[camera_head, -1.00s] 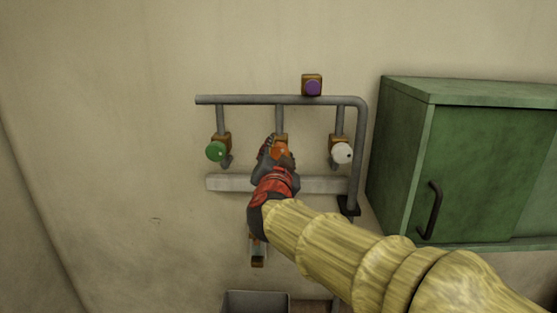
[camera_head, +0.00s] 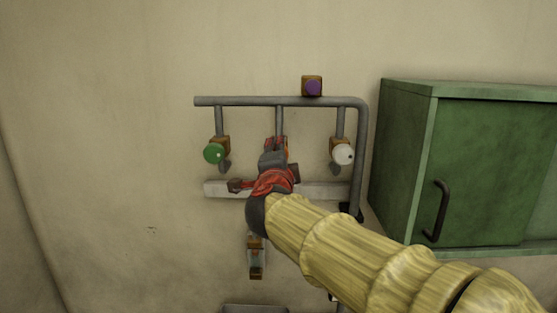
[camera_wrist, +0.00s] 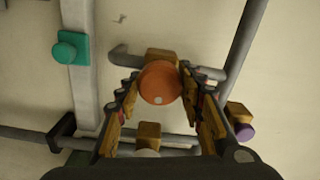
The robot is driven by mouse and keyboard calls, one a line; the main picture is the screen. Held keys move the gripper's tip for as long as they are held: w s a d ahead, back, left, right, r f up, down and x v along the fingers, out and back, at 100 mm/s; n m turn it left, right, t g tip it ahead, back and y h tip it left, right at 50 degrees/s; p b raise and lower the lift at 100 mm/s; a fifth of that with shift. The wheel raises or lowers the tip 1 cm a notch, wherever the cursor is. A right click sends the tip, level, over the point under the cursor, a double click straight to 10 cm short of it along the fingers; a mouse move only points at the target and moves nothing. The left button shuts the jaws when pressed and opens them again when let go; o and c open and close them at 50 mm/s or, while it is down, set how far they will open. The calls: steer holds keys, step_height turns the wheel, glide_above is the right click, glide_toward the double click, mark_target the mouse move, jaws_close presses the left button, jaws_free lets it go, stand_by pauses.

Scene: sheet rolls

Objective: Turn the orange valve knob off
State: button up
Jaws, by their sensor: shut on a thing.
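The orange valve knob (camera_wrist: 158,84) is round with a small pale dot near its lower rim in the wrist view. It sits on a brass-coloured block (camera_wrist: 160,54). My gripper (camera_wrist: 158,88) has one finger on each side of the knob, with the tips at its edges, and is shut on it. In the head view my gripper (camera_head: 275,147) is at the middle pipe of the rack, between the green and white knobs, and hides the orange knob.
A green knob (camera_head: 214,154) is on the left, a white knob (camera_head: 343,154) on the right and a purple knob (camera_head: 313,88) above. A pale bar (camera_head: 325,190) crosses below. A green cabinet (camera_head: 400,160) stands close on the right. The left wall is clear.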

steer(key=shift+m, duration=0.3)
stand_by(0.4)
steer(key=o, duration=1.2)
steer(key=shift+c, duration=0.2)
steer(key=shift+s, duration=0.1)
steer(key=s, duration=1.1)
steer(key=shift+s+a, duration=0.2)
steer(key=shift+s, duration=0.2)
